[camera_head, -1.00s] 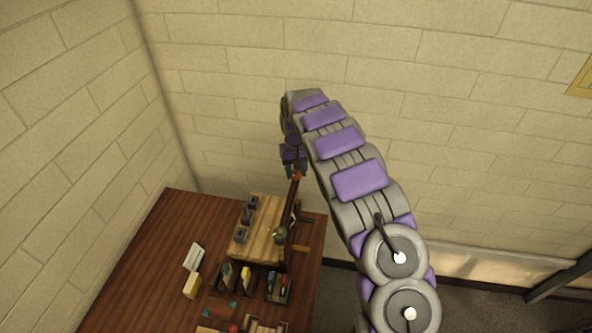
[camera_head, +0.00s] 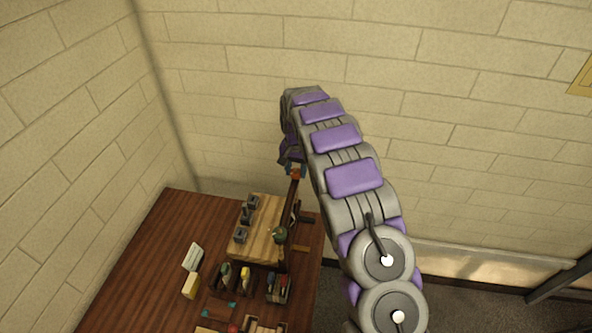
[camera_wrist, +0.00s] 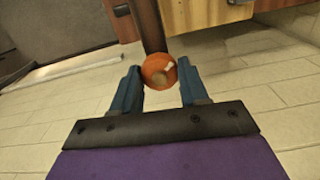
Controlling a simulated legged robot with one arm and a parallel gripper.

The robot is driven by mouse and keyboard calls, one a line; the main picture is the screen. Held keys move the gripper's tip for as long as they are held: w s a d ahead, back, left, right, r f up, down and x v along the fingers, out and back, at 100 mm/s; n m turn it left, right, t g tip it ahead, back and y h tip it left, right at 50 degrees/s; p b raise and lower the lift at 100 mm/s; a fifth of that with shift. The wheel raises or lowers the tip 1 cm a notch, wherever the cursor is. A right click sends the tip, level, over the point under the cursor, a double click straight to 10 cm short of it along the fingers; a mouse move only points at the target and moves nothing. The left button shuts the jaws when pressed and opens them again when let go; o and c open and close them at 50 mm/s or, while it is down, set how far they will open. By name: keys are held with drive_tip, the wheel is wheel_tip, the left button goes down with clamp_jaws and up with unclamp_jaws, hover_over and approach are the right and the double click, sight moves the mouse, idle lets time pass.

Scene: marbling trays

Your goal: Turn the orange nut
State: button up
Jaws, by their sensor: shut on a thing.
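The orange nut (camera_wrist: 158,72) sits between the two blue fingers of my gripper (camera_wrist: 160,84) in the wrist view. It is at the end of a dark upright post (camera_wrist: 147,25). In the head view the nut (camera_head: 296,174) is a small orange spot at the top of the dark post (camera_head: 291,205), just below my gripper (camera_head: 294,168). My gripper is shut on the nut. The finger contact is too small to make out in the head view.
A brown table (camera_head: 140,262) stands below, against the walls. A light wooden board (camera_head: 262,212) with small grey blocks lies beside the post. The table's left part is mostly clear.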

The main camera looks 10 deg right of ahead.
drive_tip(key=shift+m, duration=0.5)
drive_tip(key=o, duration=1.1)
drive_tip(key=shift+a, duration=0.1)
drive_tip(key=shift+c, duration=0.2)
wheel_tip(320, 180, up, 17)
drive_tip(key=shift+r, duration=0.15)
